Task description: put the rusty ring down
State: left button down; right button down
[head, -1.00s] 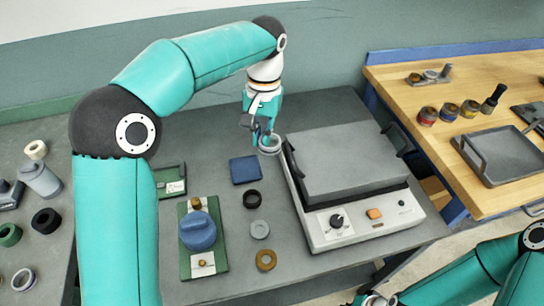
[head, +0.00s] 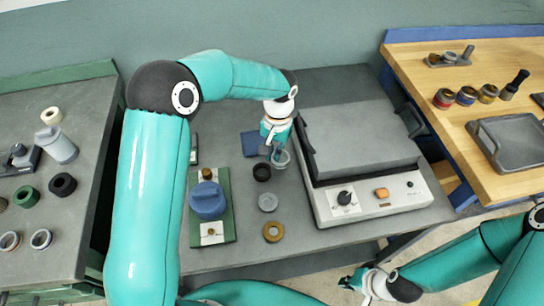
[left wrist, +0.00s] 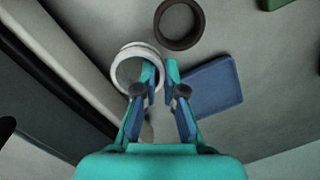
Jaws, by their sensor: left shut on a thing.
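My left gripper (head: 277,157) is shut on the wall of a pale grey ring (head: 281,159), with one finger inside it. The ring also shows in the left wrist view (left wrist: 120,72); I see no clear rust on it. It is held near the left side of the grey machine, close to a black ring (head: 261,172); the height above the table is hard to tell. In front of the black ring lie a grey ring (head: 268,202) and a brown ring (head: 272,232). My right gripper (head: 354,283) is low at the front right, away from the rings; its jaws are unclear.
The grey machine (head: 360,145) with a white front panel stands right of the rings. A blue pad (head: 251,144) lies behind the black ring. A green fixture with a blue knob (head: 207,200) stands at left. A wooden bench (head: 440,65) holds several jars and a tray.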

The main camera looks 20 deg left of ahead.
pick_arm(q)
jog(key=shift+f, duration=1.45)
jog(key=c, duration=1.3)
grip_release()
jog(key=shift+o, duration=0.2)
